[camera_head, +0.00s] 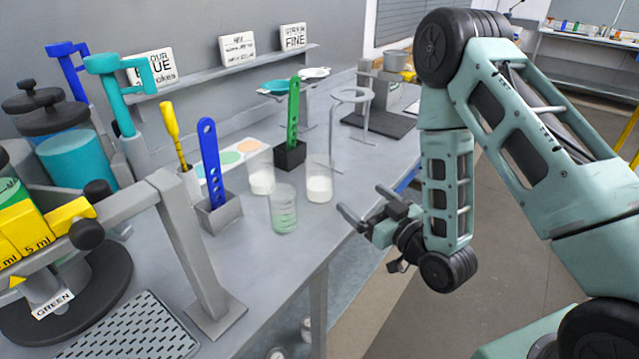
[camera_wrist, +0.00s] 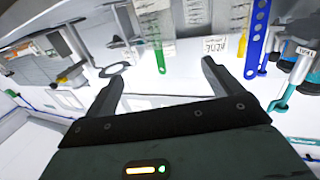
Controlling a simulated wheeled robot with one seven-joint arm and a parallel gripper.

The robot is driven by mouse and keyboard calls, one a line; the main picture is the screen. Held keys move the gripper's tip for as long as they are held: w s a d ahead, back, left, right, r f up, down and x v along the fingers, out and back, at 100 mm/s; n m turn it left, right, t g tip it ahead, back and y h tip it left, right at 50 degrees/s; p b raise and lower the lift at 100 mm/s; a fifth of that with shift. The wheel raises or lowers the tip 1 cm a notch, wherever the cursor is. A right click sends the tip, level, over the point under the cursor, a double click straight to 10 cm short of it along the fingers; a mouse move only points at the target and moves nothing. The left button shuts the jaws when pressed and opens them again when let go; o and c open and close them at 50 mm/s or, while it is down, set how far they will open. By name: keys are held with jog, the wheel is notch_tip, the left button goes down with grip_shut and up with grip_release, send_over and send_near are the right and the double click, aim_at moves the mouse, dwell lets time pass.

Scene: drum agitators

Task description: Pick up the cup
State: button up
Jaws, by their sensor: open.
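Three clear cups stand upright near the table's front edge; I cannot tell which one is meant. The front cup (camera_head: 283,211) holds a pale green layer and has graduation marks. The right cup (camera_head: 319,183) and the rear left cup (camera_head: 261,172) hold white contents. My gripper (camera_head: 362,202) is open and empty, just beyond the table's front edge, to the right of the cups and apart from them. In the wrist view, my gripper (camera_wrist: 160,68) spreads its two fingers, with graduated clear cups (camera_wrist: 195,14) at the top edge, above and beyond the fingertips.
A blue slotted tool (camera_head: 209,160) and a green slotted tool (camera_head: 293,115) stand upright in holders near the cups. A yellow tool (camera_head: 171,130) stands further left. A ring stand (camera_head: 351,96) is behind. A grey post (camera_head: 190,255) stands at left front.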

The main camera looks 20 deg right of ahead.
aim_at(328, 170)
jog(key=p+x, duration=0.1)
jog(key=x, duration=0.3)
jog(key=p+x, duration=0.1)
jog(key=x, duration=0.3)
jog(key=p+x, duration=0.1)
jog(key=x, duration=0.4)
jog(key=shift+s+r+p, duration=0.1)
jog(key=shift+r+p, duration=0.15)
jog(key=shift+p, duration=0.15)
jog(key=p+x, duration=0.2)
jog(key=x, duration=0.1)
jog(key=shift+w, duration=0.25)
jog(key=shift+w+a+f, duration=0.1)
jog(key=shift+w+a, duration=0.05)
jog(key=shift+w, duration=0.35)
jog(key=c, duration=1.4)
jog(key=shift+c, duration=0.4)
